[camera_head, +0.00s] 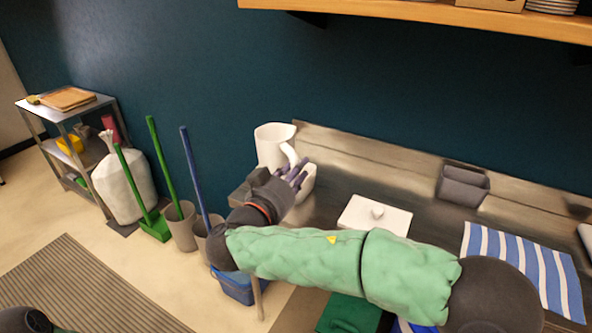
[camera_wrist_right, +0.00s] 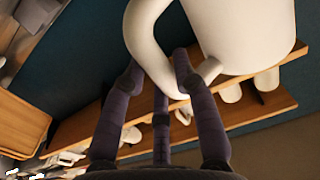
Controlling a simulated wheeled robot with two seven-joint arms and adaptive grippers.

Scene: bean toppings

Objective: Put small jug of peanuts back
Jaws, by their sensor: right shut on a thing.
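My left gripper is not in view.
A white lidded box (camera_head: 375,215), a grey bin (camera_head: 463,185) and a striped blue cloth (camera_head: 530,265) are on the counter. A wooden shelf (camera_head: 430,12) hangs above. Brooms in holders (camera_head: 181,228) and a white sack (camera_head: 124,185) stand on the floor at left.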

